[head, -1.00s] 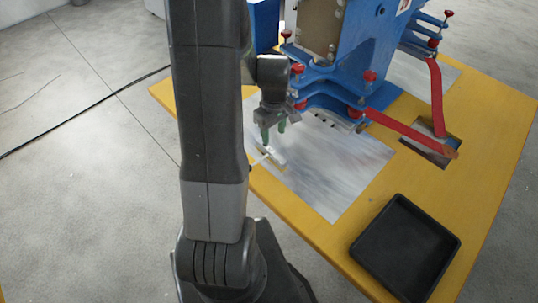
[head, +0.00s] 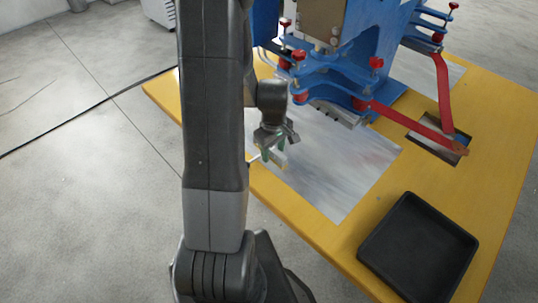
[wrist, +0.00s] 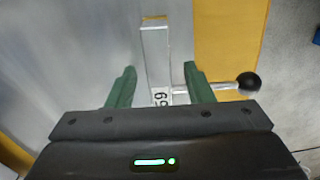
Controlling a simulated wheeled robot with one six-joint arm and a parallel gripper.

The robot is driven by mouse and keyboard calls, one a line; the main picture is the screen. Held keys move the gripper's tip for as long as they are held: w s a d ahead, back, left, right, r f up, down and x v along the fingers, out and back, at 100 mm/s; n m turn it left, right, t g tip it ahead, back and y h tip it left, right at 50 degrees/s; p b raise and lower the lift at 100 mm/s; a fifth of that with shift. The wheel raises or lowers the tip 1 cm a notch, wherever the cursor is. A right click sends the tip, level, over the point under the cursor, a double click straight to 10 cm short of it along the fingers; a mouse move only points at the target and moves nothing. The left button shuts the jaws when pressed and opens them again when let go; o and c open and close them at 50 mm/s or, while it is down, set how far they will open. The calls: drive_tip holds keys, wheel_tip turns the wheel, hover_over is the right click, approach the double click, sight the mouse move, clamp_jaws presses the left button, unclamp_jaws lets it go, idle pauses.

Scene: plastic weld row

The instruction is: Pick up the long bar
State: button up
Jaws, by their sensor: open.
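A pale metal bar (wrist: 156,55) with a number label on its near end lies on the grey metal plate, its far end towards the top of the wrist view. I take it for the long bar. A thin rod with a black ball knob (wrist: 249,83) sticks out to its right. My gripper (wrist: 159,76) is open, with one green finger on each side of the bar. Whether the fingers touch it I cannot tell. In the head view my gripper (head: 273,152) is low over the plate's near left edge, hiding most of the bar (head: 281,164).
A blue machine with red knobs (head: 345,75) stands just behind my gripper. Red strips (head: 443,90) run from it to an opening in the yellow table (head: 370,222). A black tray (head: 418,245) sits at the front right. The plate (head: 335,165) right of the gripper is bare.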

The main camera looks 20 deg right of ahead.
clamp_jaws()
idle(0.4)
